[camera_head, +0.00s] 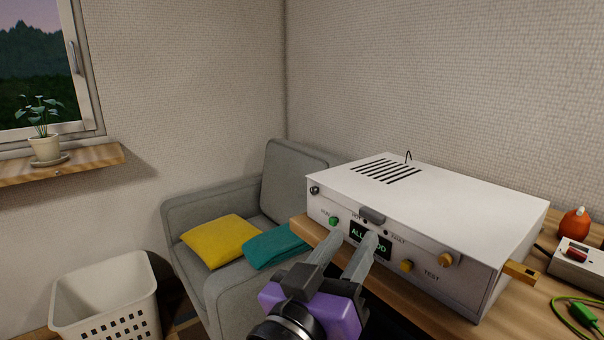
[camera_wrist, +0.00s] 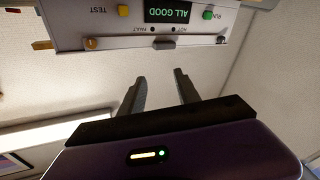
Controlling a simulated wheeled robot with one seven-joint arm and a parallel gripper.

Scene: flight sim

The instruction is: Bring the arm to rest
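My gripper (camera_head: 350,249) is purple and black with two grey fingers. It is raised in front of the white box device (camera_head: 418,195), near its display. The fingers are apart with nothing visible between them; they also show apart in the wrist view (camera_wrist: 160,77). The device's display (camera_head: 370,240) is partly hidden by a finger; in the wrist view it reads ALL GOOD (camera_wrist: 168,11), upside down. The device has a green button (camera_head: 334,221) and a yellow TEST button (camera_head: 406,266). I cannot tell whether the fingers touch the device.
The device stands on a wooden table (camera_head: 544,297). An orange object (camera_head: 574,223), a small box with a red switch (camera_head: 577,256) and a green plug with cable (camera_head: 584,314) lie right. A grey armchair (camera_head: 290,180) and a white basket (camera_head: 105,300) stand left.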

